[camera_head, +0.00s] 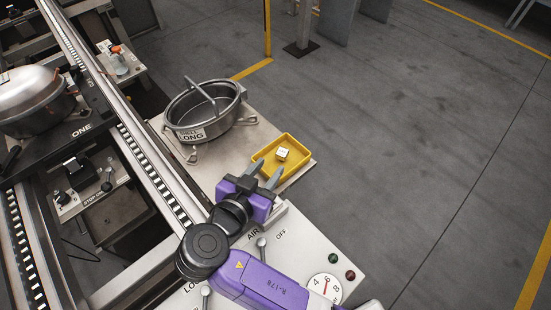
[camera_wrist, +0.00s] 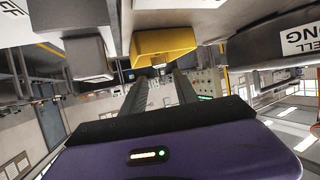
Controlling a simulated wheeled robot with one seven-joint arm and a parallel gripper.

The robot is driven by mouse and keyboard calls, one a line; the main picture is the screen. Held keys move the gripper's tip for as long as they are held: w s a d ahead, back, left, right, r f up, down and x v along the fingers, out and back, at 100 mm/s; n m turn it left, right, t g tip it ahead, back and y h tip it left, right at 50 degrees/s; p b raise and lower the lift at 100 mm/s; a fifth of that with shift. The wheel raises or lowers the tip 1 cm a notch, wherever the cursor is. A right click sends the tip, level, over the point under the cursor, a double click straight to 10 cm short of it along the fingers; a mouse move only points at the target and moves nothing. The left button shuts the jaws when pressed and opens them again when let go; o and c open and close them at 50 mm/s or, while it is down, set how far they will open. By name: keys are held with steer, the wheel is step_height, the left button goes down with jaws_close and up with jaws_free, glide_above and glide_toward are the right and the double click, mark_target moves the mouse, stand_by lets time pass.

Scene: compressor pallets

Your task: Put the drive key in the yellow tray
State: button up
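The yellow tray (camera_head: 294,168) sits on a pale bench at the middle of the head view, and shows upside down at the top of the wrist view (camera_wrist: 165,42). A small white block with dark marks (camera_head: 282,154) is in the tray; I cannot tell whether it is the drive key. I make out no other piece that is clearly the drive key. My gripper (camera_head: 267,171) is at the tray's near left side, its two grey fingers apart with nothing seen between them. The spread fingers also show in the wrist view (camera_wrist: 161,80).
A round metal pot labelled LONG (camera_head: 203,112) stands on the bench behind and left of the tray. A control panel with AIR and OFF marks, levers and a dial (camera_head: 325,287) lies near my arm. A conveyor rail (camera_head: 128,128) runs along the left. Open floor is right.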

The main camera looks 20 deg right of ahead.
steer(key=shift+v, duration=1.55)
